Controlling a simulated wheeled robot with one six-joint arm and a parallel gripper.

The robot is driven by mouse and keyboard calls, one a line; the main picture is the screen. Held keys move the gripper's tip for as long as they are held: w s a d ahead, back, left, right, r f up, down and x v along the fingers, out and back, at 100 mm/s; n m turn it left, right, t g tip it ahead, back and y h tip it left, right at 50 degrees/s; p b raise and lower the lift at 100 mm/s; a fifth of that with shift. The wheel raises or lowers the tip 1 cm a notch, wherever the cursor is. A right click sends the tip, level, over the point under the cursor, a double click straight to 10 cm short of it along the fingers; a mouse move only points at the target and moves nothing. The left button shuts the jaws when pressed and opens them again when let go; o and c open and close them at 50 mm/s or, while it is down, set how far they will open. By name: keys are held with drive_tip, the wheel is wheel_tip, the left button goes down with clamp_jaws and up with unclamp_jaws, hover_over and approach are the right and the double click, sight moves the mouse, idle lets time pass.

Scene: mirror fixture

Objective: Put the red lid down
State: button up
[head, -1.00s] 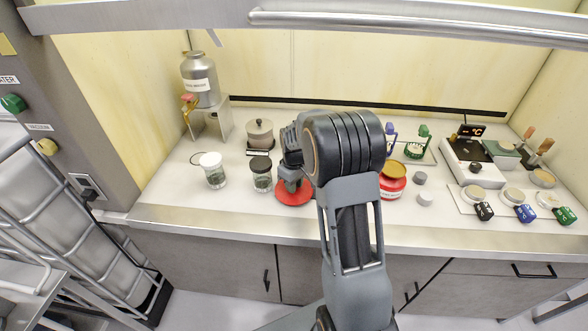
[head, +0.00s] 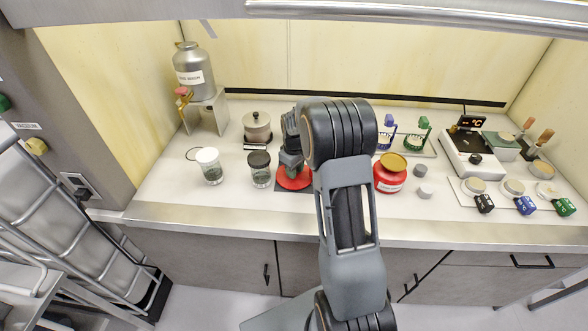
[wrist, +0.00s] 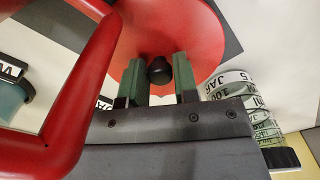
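The red lid (head: 293,180) is a flat red disc with a black knob (wrist: 159,70). In the head view it is over a dark square mat (head: 281,188) on the counter, low and close to it. I cannot tell whether it touches the mat. My gripper (wrist: 161,72) points down at the lid. A red canister (head: 389,180) with a mustard-coloured top stands to the right. My arm hides part of the counter between them.
A white-capped jar (head: 208,168) and a black-capped jar (head: 260,172) stand left of the lid, the black-capped one close. A lidded pot (head: 257,127) is behind. Small grey pieces (head: 425,192), a scale (head: 473,155) and tagged dishes are on the right.

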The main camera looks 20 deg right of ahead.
drive_tip(key=o, duration=0.4)
wheel_tip(320, 180, up, 12)
drive_tip(key=s+a+r+m+t, duration=0.1)
drive_tip(key=s+a+r, duration=0.3)
drive_tip(key=s, duration=0.1)
drive_tip(key=s+a+m+t, duration=0.1)
drive_tip(key=s+a, duration=0.1)
drive_tip(key=s, duration=0.3)
drive_tip(key=s+a+f+m+t, duration=0.1)
drive_tip(key=s+a, duration=0.1)
drive_tip(key=s, duration=0.4)
drive_tip(key=s+a+m+t, duration=0.1)
drive_tip(key=s+a+m, duration=0.1)
drive_tip(key=s, duration=0.4)
drive_tip(key=shift+a+f+b, duration=0.2)
drive_tip(key=shift+a+b, duration=0.1)
drive_tip(key=shift+a, duration=0.1)
